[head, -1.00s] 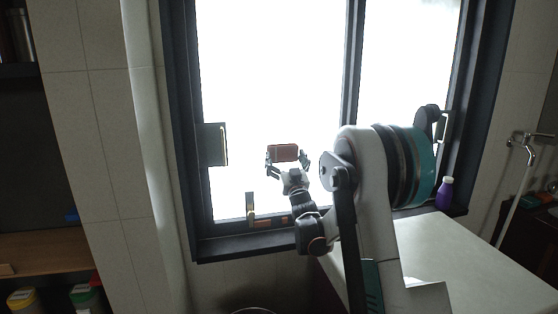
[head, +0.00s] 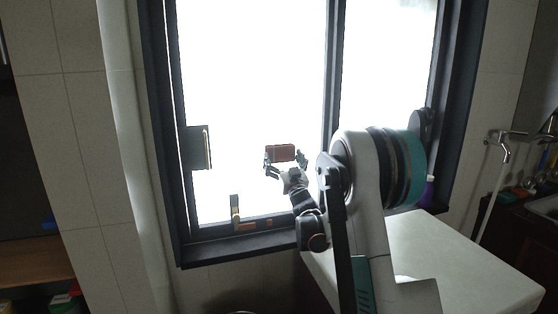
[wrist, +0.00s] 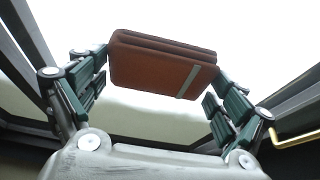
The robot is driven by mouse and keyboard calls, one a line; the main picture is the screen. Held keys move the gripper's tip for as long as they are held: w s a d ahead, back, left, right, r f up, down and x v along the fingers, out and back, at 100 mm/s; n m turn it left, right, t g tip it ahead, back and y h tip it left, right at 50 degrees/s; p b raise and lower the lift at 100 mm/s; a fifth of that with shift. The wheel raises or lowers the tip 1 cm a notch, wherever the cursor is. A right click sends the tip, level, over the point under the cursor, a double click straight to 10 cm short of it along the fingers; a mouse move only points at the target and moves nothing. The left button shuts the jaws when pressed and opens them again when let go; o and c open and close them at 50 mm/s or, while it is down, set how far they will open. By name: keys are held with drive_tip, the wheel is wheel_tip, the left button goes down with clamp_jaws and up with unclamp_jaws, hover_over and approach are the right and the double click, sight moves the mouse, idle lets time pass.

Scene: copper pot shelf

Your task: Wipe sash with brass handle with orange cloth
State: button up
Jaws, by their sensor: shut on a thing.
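The orange cloth (head: 283,153) is a folded reddish-brown pad held up in front of the bright left pane in the head view. My gripper (head: 286,164) is shut on it. In the wrist view the cloth (wrist: 162,65) sits between the fingertips of my gripper (wrist: 160,75), with a pale stripe near its right end. The left sash (head: 250,100) has a dark frame and a glaring pane. A brass handle (wrist: 298,137) shows at the right edge of the wrist view. I cannot tell whether the cloth touches the glass.
A dark block with a brassy edge (head: 199,147) is at the sash's left side. A small upright brassy item (head: 235,210) and an orange piece (head: 247,226) are at the sill. A pale counter (head: 460,260) lies right, with a wall tap (head: 505,145) beyond.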

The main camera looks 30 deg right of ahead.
drive_tip(key=shift+f, duration=0.1)
drive_tip(key=shift+w+a+b, duration=0.15)
drive_tip(key=shift+w+a, duration=0.25)
drive_tip(key=shift+a, duration=1.55)
drive_tip(key=shift+w+a+b, duration=0.1)
drive_tip(key=shift+w+a, duration=0.25)
drive_tip(key=shift+a, duration=1.65)
drive_tip(key=shift+w+a+b, duration=0.15)
drive_tip(key=shift+w+a, duration=0.25)
drive_tip(key=shift+a, duration=1.55)
drive_tip(key=shift+s, duration=0.1)
drive_tip(key=shift+s+a, duration=0.2)
drive_tip(key=shift+s, duration=0.75)
drive_tip(key=shift+s+a, duration=0.15)
drive_tip(key=shift+s, duration=0.85)
drive_tip(key=shift+s+a, duration=0.2)
drive_tip(key=shift+s, duration=0.75)
drive_tip(key=shift+s+a+b, duration=0.15)
drive_tip(key=shift+s+b, duration=0.05)
drive_tip(key=shift+s, duration=0.55)
drive_tip(key=shift+s+a+b, duration=0.15)
drive_tip(key=shift+s, duration=0.55)
